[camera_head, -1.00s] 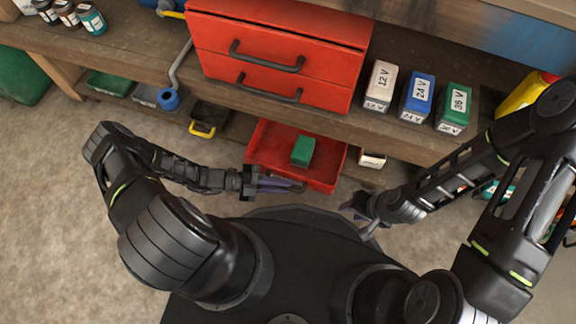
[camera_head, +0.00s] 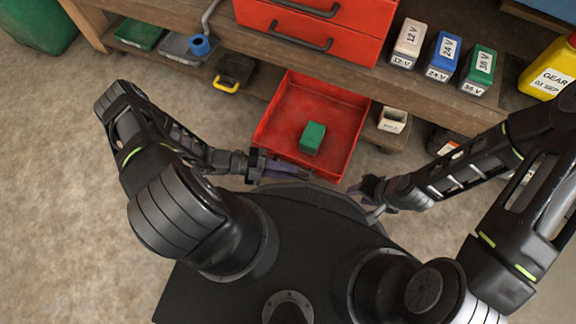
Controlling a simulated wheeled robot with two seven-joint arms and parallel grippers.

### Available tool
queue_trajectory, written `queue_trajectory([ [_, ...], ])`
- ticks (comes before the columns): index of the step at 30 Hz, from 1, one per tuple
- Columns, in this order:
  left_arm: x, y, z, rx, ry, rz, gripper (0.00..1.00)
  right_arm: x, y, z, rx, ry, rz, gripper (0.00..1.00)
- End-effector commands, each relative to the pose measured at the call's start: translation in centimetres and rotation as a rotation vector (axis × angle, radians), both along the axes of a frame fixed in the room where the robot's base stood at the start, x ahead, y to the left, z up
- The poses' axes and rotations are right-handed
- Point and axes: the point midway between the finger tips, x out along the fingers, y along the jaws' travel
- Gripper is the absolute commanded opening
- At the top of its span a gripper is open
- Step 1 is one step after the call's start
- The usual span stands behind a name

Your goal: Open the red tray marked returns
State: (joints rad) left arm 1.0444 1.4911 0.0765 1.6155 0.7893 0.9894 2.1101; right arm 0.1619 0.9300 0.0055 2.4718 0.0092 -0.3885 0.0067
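The red tray (camera_head: 279,123) is low under the workbench and sticks well out from it, with its inside in plain sight. A green block (camera_head: 312,137) lies in it. No "returns" marking is readable; its front face is hidden from above. My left gripper (camera_head: 292,170) is at the tray's near edge, left of its middle, with its fingers pointing right along that edge. Whether they grip the tray is unclear. My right gripper (camera_head: 365,189) is just outside the tray's near right corner; its fingers are too small and dark to read.
A red drawer cabinet (camera_head: 350,45) stands on the workbench (camera_head: 180,15). Battery boxes (camera_head: 443,56) stand to its right. A small white box (camera_head: 392,121) is right of the tray, and a black bin with a yellow handle (camera_head: 235,72) is left. Floor (camera_head: 60,200) at left is clear.

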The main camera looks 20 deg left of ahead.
Motion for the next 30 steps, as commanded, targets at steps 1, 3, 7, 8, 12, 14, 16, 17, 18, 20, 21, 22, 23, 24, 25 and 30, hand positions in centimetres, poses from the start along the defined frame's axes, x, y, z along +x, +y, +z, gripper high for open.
queue_trajectory([
  [1, 0.0, 0.2, -0.1, 0.005, 0.000, 0.002, 0.15, 0.0, 0.0, 0.0, 0.000, 0.000, 0.000, 0.36],
  [3, 0.0, 0.2, -0.1, 0.004, 0.000, 0.001, 0.21, 0.0, 0.0, 0.0, 0.000, 0.000, 0.000, 0.36],
  [7, 0.0, 0.1, -0.1, 0.002, -0.001, 0.001, 0.22, 0.0, 0.0, 0.0, 0.000, 0.000, 0.000, 0.36],
  [8, 0.0, 0.1, -0.1, 0.002, -0.001, 0.001, 0.22, 0.0, 0.0, 0.0, 0.000, 0.000, 0.000, 0.36],
  [12, 0.0, 0.2, 0.0, 0.002, -0.001, 0.001, 0.22, 0.0, 0.0, 0.0, 0.000, 0.000, 0.000, 0.36],
  [14, 0.0, 0.4, 0.1, 0.002, -0.001, 0.001, 0.22, 0.0, 0.0, 0.1, 0.000, 0.001, 0.000, 0.36],
  [16, -0.2, 1.0, 0.2, 0.004, 0.000, 0.001, 0.22, 0.0, 0.0, 0.2, 0.000, 0.001, 0.000, 0.36],
  [17, -0.3, 1.3, 0.3, 0.004, 0.000, 0.001, 0.22, 0.0, 0.0, 0.3, 0.000, 0.001, 0.000, 0.36],
  [18, -0.4, 1.8, 0.4, 0.004, 0.000, 0.001, 0.22, -0.1, 0.0, 0.4, 0.000, 0.002, 0.001, 0.36],
  [20, -0.7, 2.7, 0.7, 0.005, 0.000, 0.002, 0.22, -0.1, 0.0, 0.6, 0.000, 0.002, 0.001, 0.36],
  [21, -0.8, 3.4, 0.8, 0.006, -0.001, 0.002, 0.22, -0.1, 0.0, 0.7, 0.001, 0.003, 0.001, 0.36],
  [22, -0.9, 3.9, 0.9, 0.006, -0.001, 0.002, 0.22, -0.1, 0.0, 0.8, 0.001, 0.003, 0.001, 0.36],
  [23, -1.1, 4.4, 1.0, 0.005, 0.000, 0.002, 0.22, -0.1, 0.0, 0.9, 0.001, 0.004, 0.001, 0.36],
  [24, -1.3, 5.0, 1.1, 0.005, 0.000, 0.002, 0.22, -0.1, 0.0, 1.0, 0.001, 0.004, 0.001, 0.36],
  [25, -1.4, 5.4, 1.3, 0.004, -0.001, 0.002, 0.22, -0.2, 0.0, 1.0, 0.001, 0.004, 0.003, 0.36],
  [30, -1.9, 7.2, 1.6, 0.004, -0.001, 0.001, 0.22, -0.2, 0.0, 1.2, 0.001, 0.005, 0.003, 0.36],
])
